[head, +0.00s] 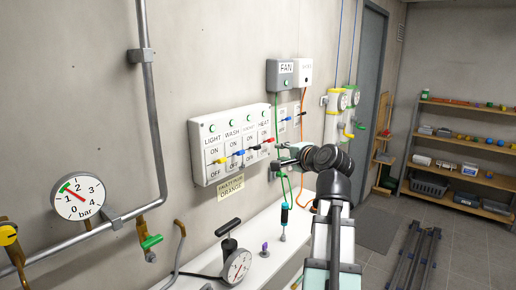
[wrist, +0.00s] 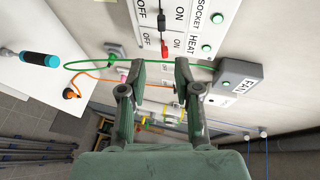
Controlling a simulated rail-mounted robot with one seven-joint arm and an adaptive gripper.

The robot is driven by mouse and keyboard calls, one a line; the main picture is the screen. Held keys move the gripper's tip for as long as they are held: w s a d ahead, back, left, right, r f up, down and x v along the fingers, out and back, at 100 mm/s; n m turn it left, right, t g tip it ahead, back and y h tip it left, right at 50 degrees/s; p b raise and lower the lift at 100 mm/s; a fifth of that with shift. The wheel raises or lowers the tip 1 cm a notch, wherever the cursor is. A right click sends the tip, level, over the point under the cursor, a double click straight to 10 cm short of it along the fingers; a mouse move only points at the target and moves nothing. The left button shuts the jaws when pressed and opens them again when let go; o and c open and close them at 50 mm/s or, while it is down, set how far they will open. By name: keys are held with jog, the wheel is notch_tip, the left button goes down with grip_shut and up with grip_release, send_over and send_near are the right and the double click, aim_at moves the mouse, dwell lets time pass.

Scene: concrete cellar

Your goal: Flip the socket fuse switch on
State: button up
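The white fuse panel (head: 199,155) hangs on the wall in the head view, with columns for light, wash, socket and heat. The socket switch is a black lever (head: 254,148), between the blue lever (head: 238,153) and the red heat lever (head: 268,141). Whether it points to ON or OFF is unclear. In the wrist view the black lever (wrist: 161,21) is at the top, beyond the red lever (wrist: 165,48). My gripper (head: 276,158) is beside the panel's lower right. In the wrist view my gripper (wrist: 160,68) is open and empty, its fingertips apart below the red lever.
A grey FAN box (head: 279,74) and a white box (head: 303,72) are above right, with green and orange cables hanging below. A second small switch panel (head: 283,128) is behind my gripper. A white bench (head: 207,272) with a gauge pump (head: 237,265) and a blue-handled tool (head: 284,217) lies below.

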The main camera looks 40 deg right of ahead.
aim_at(257, 148)
jog(key=shift+r+p+x, duration=0.1)
jog(key=shift+p+x, duration=1)
jog(key=shift+x, duration=3.25)
jog(key=shift+r+p+x, duration=0.15)
jog(key=shift+p+x, duration=0.95)
jog(key=shift+x, duration=3.2)
jog(key=shift+w+a, duration=0.1)
jog(key=shift+a, duration=0.05)
grip_shut()
